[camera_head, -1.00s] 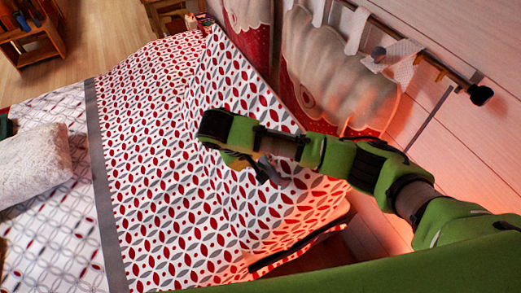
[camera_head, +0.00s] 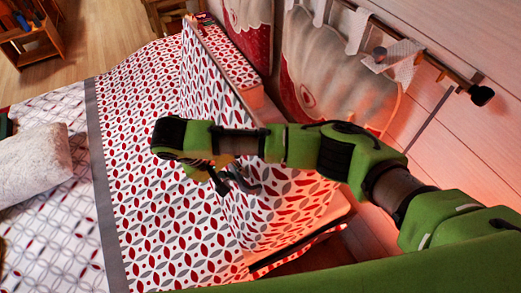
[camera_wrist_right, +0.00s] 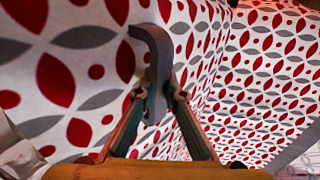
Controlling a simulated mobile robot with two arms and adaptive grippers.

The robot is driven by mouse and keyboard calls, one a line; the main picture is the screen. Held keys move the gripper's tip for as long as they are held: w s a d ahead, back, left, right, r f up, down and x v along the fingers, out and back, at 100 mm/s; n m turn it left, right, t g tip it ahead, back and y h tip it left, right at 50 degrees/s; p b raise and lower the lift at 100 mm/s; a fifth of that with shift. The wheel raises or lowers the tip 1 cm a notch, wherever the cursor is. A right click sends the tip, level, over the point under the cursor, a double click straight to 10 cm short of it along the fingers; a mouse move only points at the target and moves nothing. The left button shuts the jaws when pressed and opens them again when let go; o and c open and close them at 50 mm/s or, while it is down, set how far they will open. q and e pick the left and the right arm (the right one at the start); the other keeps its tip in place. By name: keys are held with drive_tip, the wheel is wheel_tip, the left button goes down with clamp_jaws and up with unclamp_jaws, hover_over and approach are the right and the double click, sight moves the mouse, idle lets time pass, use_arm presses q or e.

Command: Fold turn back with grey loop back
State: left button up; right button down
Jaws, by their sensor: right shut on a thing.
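The turn back (camera_head: 207,85) is a white flap with a red and grey leaf pattern. It stands raised and tilted across the right part of the bed cover (camera_head: 135,150), which has the same pattern. The grey loop (camera_head: 245,184) is a curved strap on the flap; it also shows upright in the right wrist view (camera_wrist_right: 153,55). My right gripper (camera_wrist_right: 160,97) is shut on the grey loop, with its two fingers angled together around it. In the head view my right gripper (camera_head: 232,180) is beside the flap, partly hidden under my wrist. My left gripper is not in view.
A light pillow (camera_head: 35,165) lies on the bed at the left. A grey band (camera_head: 104,190) edges the patterned cover. A wooden shelf (camera_head: 25,45) stands at the upper left. The wall with a rail and hanging cloths (camera_head: 345,80) is close on the right.

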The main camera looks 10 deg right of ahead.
drive_tip(key=s+a+r, duration=0.1)
drive_tip(key=s+a, duration=0.1)
drive_tip(key=a, duration=0.6)
drive_tip(key=shift+r, duration=0.1)
